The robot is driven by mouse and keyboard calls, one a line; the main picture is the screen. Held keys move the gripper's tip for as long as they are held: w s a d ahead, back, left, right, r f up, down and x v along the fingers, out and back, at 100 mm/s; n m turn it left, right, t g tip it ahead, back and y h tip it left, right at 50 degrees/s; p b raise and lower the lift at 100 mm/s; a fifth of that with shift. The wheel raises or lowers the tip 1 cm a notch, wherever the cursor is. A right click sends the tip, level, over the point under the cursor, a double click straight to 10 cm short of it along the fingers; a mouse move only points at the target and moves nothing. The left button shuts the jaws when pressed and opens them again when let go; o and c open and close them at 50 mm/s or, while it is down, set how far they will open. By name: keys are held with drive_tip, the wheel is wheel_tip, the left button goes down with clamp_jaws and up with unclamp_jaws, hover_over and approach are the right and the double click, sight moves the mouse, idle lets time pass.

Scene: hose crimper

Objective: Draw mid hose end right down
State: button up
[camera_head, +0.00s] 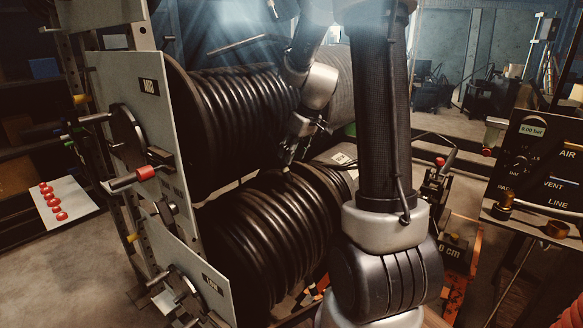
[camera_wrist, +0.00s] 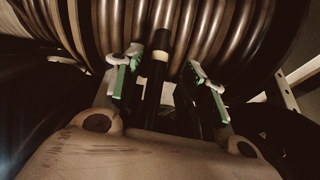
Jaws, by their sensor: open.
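The mid reel (camera_head: 235,115) of black hose sits behind a panel labelled MID (camera_head: 149,87). In the wrist view, a dark hose end (camera_wrist: 161,42) with a pale band hangs in front of the wound hose coils (camera_wrist: 205,28). My gripper (camera_wrist: 165,68) is open, with a green-padded finger on each side of the hose end. The fingers stand apart from it, and it is not held. In the head view, my gripper (camera_head: 288,160) is small and dark at the right of the mid reel, just above the low reel. The hose end cannot be made out there.
The low reel (camera_head: 270,235) with its LOW panel (camera_head: 213,283) is close below my gripper. A gauge panel (camera_head: 540,160) stands at right. A white board with red buttons (camera_head: 62,207) is at left.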

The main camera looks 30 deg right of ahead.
sight(286, 169)
drive_tip(key=shift+n, duration=0.4)
drive_tip(key=x, duration=0.7)
drive_tip(key=shift+w+f, duration=0.15)
drive_tip(key=shift+f, duration=0.2)
drive_tip(key=shift+c, duration=0.4)
clamp_jaws()
